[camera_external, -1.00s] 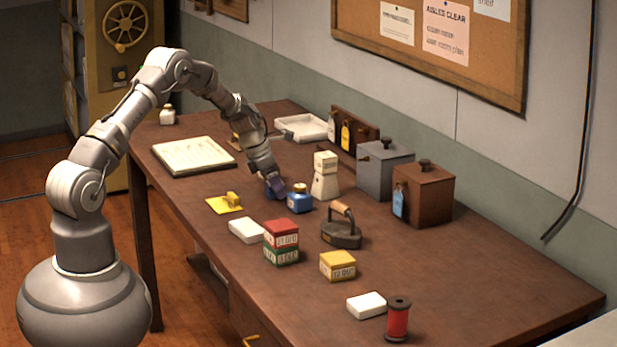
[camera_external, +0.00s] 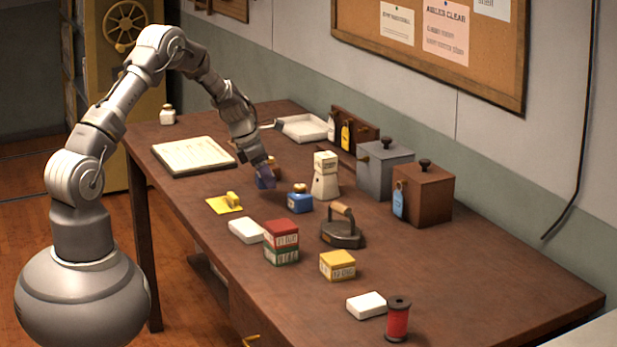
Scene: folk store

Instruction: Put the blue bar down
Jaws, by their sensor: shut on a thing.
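My gripper (camera_external: 263,170) points down over the desk, left of the middle and behind the blue bottle. It is shut on a small dark blue bar (camera_external: 266,180), which shows only in part at the fingertips. The bar appears to be a little above the desk top, but the exact gap cannot be told. The desk (camera_external: 450,270) is brown wood, with bare patches around the gripper.
An iron (camera_external: 342,230) and stacked boxes (camera_external: 281,241) stand nearer.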

